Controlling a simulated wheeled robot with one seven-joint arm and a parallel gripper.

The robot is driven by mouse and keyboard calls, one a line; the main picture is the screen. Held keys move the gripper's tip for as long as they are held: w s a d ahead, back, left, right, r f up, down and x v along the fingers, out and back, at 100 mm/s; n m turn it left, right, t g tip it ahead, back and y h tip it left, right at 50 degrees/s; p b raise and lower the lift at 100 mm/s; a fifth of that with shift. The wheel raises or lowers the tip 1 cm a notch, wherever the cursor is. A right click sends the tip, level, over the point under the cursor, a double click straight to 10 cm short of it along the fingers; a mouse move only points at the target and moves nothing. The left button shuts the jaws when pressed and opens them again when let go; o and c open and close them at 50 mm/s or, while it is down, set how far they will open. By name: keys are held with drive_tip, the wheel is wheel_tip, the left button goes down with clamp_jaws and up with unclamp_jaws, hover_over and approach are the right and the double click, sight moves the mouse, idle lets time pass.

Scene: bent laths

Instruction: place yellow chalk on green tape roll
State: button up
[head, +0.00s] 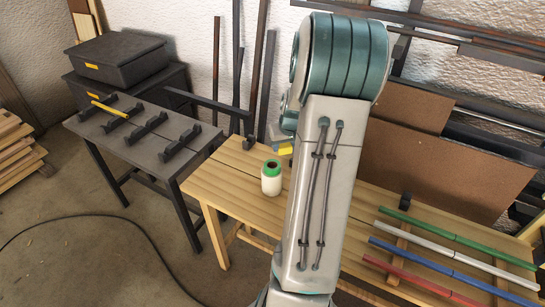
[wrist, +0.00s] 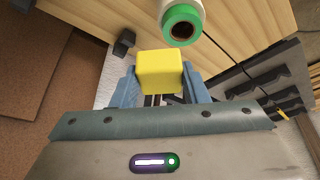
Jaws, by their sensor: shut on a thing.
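The yellow chalk (wrist: 160,70) is a block held between the two blue fingers of my gripper (wrist: 159,82) in the wrist view. In the head view a yellow end of the chalk (head: 285,149) shows just left of my arm, which hides most of the gripper. The green tape roll (head: 271,178) stands upright on the wooden table, a pale cylinder with a green top and a dark hole. It also shows in the wrist view (wrist: 182,24), just beyond the chalk. The chalk is apart from the roll, above the table and behind the roll in the head view.
Green, white, blue and red laths lie at the right of the wooden table (head: 222,184). A grey table (head: 150,148) at the left bears dark racks with a yellow lath (head: 110,109) across some. Brown boards and dark bars lean at the wall.

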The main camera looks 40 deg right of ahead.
sight(271, 162)
drive_tip(key=w+a+f, duration=0.2)
drive_tip(key=shift+w+a+f, duration=0.15)
drive_tip(key=shift+w+a, duration=0.2)
drive_tip(key=shift+f+p, duration=0.45)
drive_tip(key=shift+f, duration=1.55)
drive_tip(key=shift+f, duration=0.1)
drive_tip(key=o, duration=1)
